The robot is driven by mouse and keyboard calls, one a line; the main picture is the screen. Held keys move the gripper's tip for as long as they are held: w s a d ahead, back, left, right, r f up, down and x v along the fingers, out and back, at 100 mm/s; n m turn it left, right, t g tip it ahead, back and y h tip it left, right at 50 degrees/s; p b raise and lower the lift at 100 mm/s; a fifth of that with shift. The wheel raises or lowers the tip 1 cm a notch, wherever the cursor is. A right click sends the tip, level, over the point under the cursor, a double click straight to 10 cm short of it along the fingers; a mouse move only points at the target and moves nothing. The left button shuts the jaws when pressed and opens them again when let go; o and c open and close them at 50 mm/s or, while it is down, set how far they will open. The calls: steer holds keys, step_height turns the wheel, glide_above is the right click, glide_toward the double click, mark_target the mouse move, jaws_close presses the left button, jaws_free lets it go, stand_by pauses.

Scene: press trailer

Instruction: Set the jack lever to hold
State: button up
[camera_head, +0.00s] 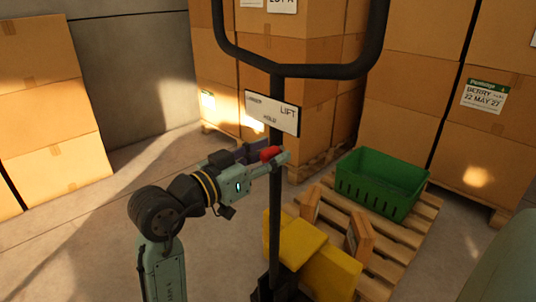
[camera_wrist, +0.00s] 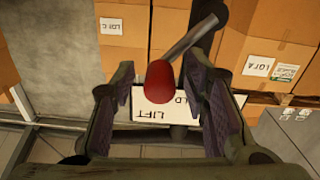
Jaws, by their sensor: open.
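The jack lever's red knob (camera_head: 269,153) shows just below the sign plate (camera_head: 272,113) on the dark jack handle (camera_head: 275,200). The plate reads LOWER at left, HOLD at lower middle and LIFT at right. My gripper (camera_head: 274,158) is open at the knob. In the wrist view, the red knob (camera_wrist: 160,80) sits between the two spread fingers of my gripper (camera_wrist: 162,88), with gaps at both sides. The grey lever rod (camera_wrist: 190,37) runs from it to upper right. Part of the plate (camera_wrist: 160,106) shows behind the knob. The rod is mostly hidden in the head view.
The jack handle's loop (camera_head: 300,70) rises above the plate. A yellow body (camera_head: 310,260) is at its foot. A pallet (camera_head: 415,215) bears a green crate (camera_head: 380,180) at right. Stacked cartons (camera_head: 410,80) stand behind. The floor at left (camera_head: 90,230) is clear.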

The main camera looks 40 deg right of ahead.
jaws_close()
stand_by(0.4)
stand_by(0.4)
